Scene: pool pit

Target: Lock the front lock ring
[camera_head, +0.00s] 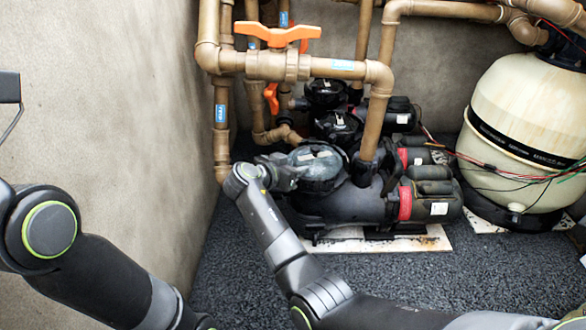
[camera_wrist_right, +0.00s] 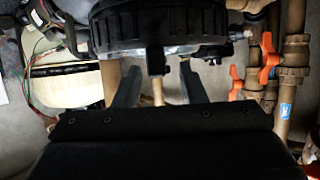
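The front pump (camera_head: 345,205) has a dark lock ring around a clear, greyish lid (camera_head: 318,162). My right gripper (camera_head: 290,174) is at the left side of this ring, and its fingers are hard to make out in the head view. In the right wrist view the ribbed black lock ring (camera_wrist_right: 160,28) fills the top middle. A black tab (camera_wrist_right: 156,60) juts from it. The two fingers of my right gripper (camera_wrist_right: 159,85) stand apart, one on each side of the tab, with gaps visible on both sides. My left arm shows at the left, but its gripper is out of view.
Tan pipes with an orange-handled valve (camera_head: 278,62) stand above and behind the front pump. More pumps (camera_head: 338,125) sit behind it. A cream filter tank (camera_head: 525,115) with loose wires is at the right. A concrete wall (camera_head: 100,110) bounds the left; dark gravel (camera_head: 490,275) lies clear in front.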

